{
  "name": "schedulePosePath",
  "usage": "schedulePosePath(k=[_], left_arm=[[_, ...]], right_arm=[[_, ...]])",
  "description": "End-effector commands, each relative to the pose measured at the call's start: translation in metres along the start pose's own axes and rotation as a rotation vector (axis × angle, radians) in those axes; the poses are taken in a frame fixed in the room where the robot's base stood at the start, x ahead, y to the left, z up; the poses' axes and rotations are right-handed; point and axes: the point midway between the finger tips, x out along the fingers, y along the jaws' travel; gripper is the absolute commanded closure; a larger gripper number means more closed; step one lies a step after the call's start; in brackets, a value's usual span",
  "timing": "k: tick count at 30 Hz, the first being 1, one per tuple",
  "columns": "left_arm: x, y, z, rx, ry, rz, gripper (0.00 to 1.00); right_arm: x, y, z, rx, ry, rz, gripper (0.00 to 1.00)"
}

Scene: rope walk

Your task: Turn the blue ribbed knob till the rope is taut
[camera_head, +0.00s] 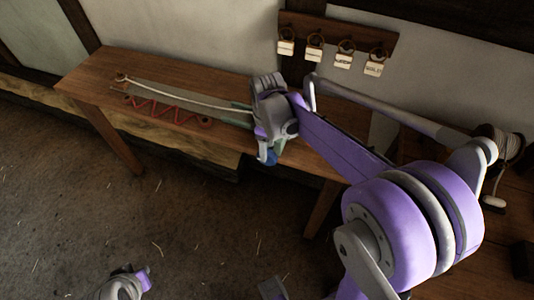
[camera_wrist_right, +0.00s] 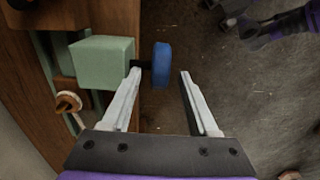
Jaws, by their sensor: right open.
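The blue ribbed knob (camera_wrist_right: 162,65) sits on a short dark shaft at the side of a pale green block (camera_wrist_right: 102,62). In the head view the knob (camera_head: 267,157) shows just below my right gripper (camera_head: 268,140). In the wrist view my right gripper (camera_wrist_right: 160,82) is open, its fingertips on either side of the knob's near end, with a gap at least on the right. The pale rope (camera_head: 180,99) runs along the bench with a slight bow; its right end is hidden behind my gripper. My left gripper (camera_head: 125,285) is low at the left, its jaws unclear.
The wooden bench (camera_head: 150,62) stands along the wall. A red zigzag piece (camera_head: 165,110) lies beside the rope. A board with several tagged rings (camera_head: 340,40) hangs on the wall. A wound spool (camera_head: 508,145) is at the right. The floor in front is mostly clear.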

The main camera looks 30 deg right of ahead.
Motion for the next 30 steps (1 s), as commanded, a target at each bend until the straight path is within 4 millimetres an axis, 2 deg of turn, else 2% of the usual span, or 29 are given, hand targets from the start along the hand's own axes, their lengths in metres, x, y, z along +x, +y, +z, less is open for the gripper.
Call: schedulePosePath(k=[3, 7, 18, 28, 30], left_arm=[[0.002, 0.000, 0.001, 0.000, -0.001, 0.000, 1.00], [0.003, 0.000, 0.002, 0.000, -0.001, 0.000, 1.00], [0.003, 0.000, 0.002, 0.000, -0.001, 0.000, 1.00], [0.003, 0.000, 0.002, 0.000, -0.001, 0.000, 1.00], [0.003, 0.000, 0.002, 0.000, -0.001, 0.000, 1.00]], right_arm=[[0.020, 0.000, 0.000, 0.000, 0.000, 0.000, 0.40], [0.032, 0.000, 0.000, 0.000, 0.000, 0.000, 0.40], [0.037, 0.000, 0.000, 0.001, 0.001, 0.000, 0.40], [0.037, 0.000, 0.000, 0.001, 0.000, 0.001, 0.99], [0.037, 0.000, 0.000, 0.001, 0.000, 0.001, 1.00]])
